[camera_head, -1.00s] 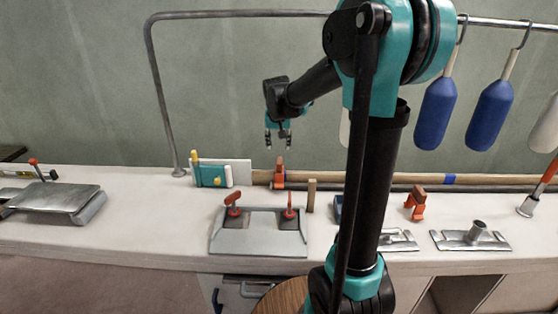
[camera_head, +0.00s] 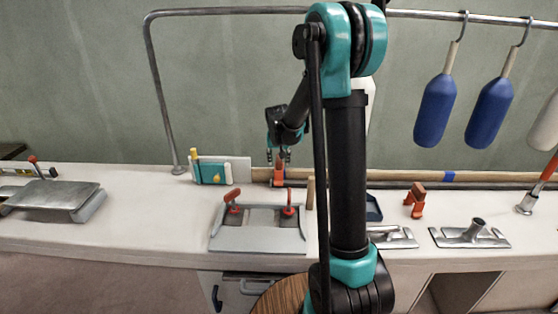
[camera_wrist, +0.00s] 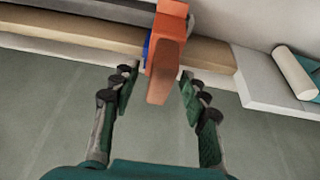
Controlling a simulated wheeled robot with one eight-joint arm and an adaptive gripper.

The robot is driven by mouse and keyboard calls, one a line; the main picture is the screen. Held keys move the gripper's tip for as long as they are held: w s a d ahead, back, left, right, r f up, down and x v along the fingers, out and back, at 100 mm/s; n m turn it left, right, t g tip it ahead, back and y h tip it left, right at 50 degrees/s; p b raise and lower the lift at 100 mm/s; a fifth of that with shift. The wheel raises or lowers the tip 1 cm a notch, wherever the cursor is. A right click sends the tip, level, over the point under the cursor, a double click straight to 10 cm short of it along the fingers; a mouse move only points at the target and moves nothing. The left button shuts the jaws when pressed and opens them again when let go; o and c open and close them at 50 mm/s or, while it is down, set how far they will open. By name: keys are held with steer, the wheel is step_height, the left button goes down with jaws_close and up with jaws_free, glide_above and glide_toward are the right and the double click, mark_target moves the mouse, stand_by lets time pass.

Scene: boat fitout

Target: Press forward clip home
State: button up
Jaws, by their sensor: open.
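An orange clip (camera_head: 279,172) stands on the long wooden pole (camera_head: 340,175) at the back of the counter. In the wrist view this clip (camera_wrist: 168,40) sits across the pole, with a dark blue band beside it. My gripper (camera_head: 278,158) is above the clip and pointing down. In the wrist view my gripper (camera_wrist: 158,92) is open, one finger on each side of the clip's near end, with gaps showing. I cannot tell whether the clip is fully seated. A second orange clip (camera_head: 415,200) with a brownish top stands on the counter, further right.
A grey tray with two red-handled clamps (camera_head: 258,238) lies in front of the pole. A teal-and-white item (camera_head: 212,172) is left of the clip. Blue fenders (camera_head: 435,110) hang from the rail at right. A metal base (camera_head: 470,236) lies at right.

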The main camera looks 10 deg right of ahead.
steer(key=shift+c, duration=0.3)
jaws_close()
stand_by(0.3)
steer(key=shift+f, duration=0.6)
stand_by(0.6)
steer(key=shift+o, duration=0.2)
jaws_free()
